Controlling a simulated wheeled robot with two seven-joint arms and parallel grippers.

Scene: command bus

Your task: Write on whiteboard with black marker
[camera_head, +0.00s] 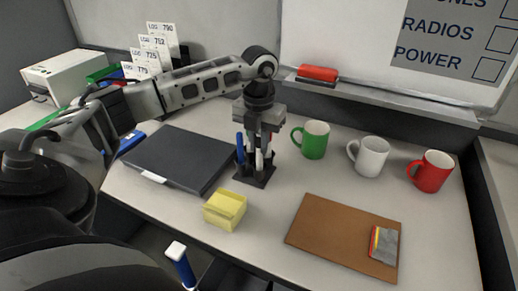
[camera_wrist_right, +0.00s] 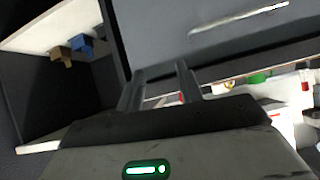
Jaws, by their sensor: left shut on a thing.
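The whiteboard (camera_head: 335,45) stands upright behind the desk, at the top right of the head view. My left gripper (camera_head: 262,133) points down over the dark marker holder (camera_head: 254,177) at the desk's middle. It is shut on a marker in the holder; its fingers hide most of that marker, so I cannot tell its colour. A blue-capped marker (camera_head: 240,149) stands at the holder's left side, and white and red marker parts show beside the fingers. My right gripper (camera_wrist_right: 160,88) shows in the right wrist view, its two fingers apart with nothing between them.
A red eraser (camera_head: 318,74) lies on the whiteboard ledge (camera_head: 385,93). Green (camera_head: 314,141), white (camera_head: 370,157) and red (camera_head: 433,172) mugs stand at right. A dark closed laptop or folder (camera_head: 178,158), yellow notes (camera_head: 225,211) and a brown clipboard (camera_head: 330,225) lie around the holder.

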